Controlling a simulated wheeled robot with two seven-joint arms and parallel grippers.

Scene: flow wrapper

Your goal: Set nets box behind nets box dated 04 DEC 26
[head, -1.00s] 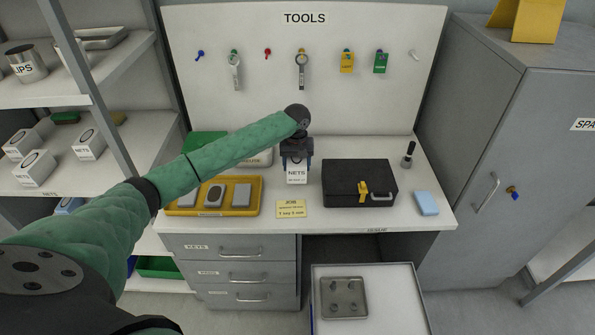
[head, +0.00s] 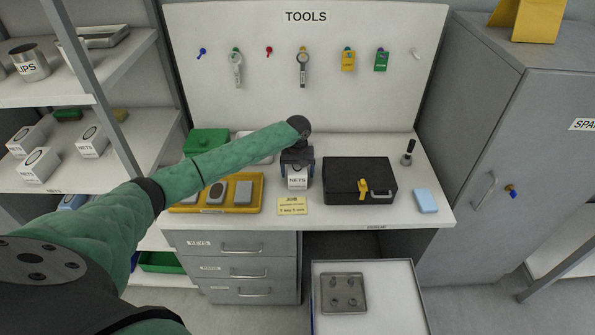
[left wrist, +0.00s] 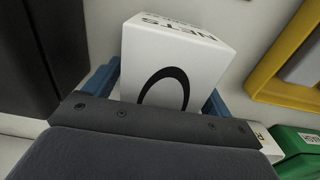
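A white nets box (head: 298,182) is at the middle of the workbench, between the blue fingers of my left gripper (head: 297,168). The left wrist view shows this nets box (left wrist: 180,55) with NETS lettering and a black oval, one finger on each side; its date is not readable. The fingers appear shut on it. I cannot tell whether it touches the bench. More white nets boxes stand on the left shelf: one in front (head: 38,165), one behind it (head: 24,141) and one to the right (head: 91,141). Their dates are too small to read. My right gripper is out of view.
On the bench (head: 330,220) are a yellow tray (head: 215,209), a green box (head: 207,141), a yellow job note (head: 291,206), a black case (head: 358,181) and a blue block (head: 426,201). A shelf post (head: 90,75) stands before the shelves. An open drawer holds a metal tray (head: 343,293).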

